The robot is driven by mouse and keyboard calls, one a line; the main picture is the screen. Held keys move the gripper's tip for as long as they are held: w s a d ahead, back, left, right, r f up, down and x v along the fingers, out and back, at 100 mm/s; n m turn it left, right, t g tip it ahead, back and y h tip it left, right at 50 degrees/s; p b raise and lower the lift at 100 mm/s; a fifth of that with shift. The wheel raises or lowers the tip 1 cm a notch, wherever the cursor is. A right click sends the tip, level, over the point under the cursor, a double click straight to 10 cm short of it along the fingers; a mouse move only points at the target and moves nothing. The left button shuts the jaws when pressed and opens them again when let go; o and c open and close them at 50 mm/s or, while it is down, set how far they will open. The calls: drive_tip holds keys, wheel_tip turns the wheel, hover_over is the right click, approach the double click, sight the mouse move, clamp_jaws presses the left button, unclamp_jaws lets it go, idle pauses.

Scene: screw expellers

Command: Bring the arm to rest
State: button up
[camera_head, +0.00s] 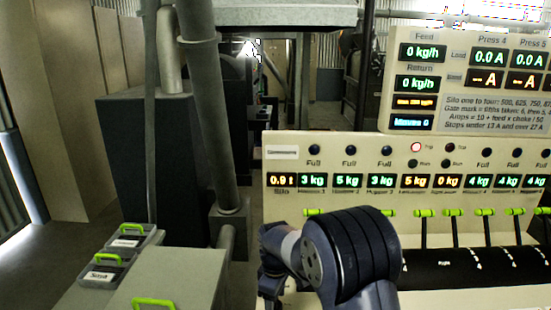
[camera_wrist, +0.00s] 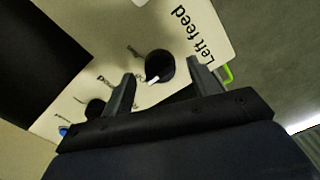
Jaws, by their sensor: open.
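My gripper (camera_wrist: 160,68) is open in the wrist view. Its two dark fingers stand on either side of a black round knob (camera_wrist: 158,66) with a white pointer, on a cream panel (camera_wrist: 225,50) marked "Left feed". I cannot tell whether the fingers touch the knob. In the head view my dark arm (camera_head: 345,250) reaches in front of the panel's lower edge. My gripper's fingers are hidden there.
A grey box (camera_head: 180,278) and lidded trays (camera_head: 105,267) stand lower left. A grey pipe (camera_head: 212,120) rises at left.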

drive_tip(key=shift+f, duration=0.55)
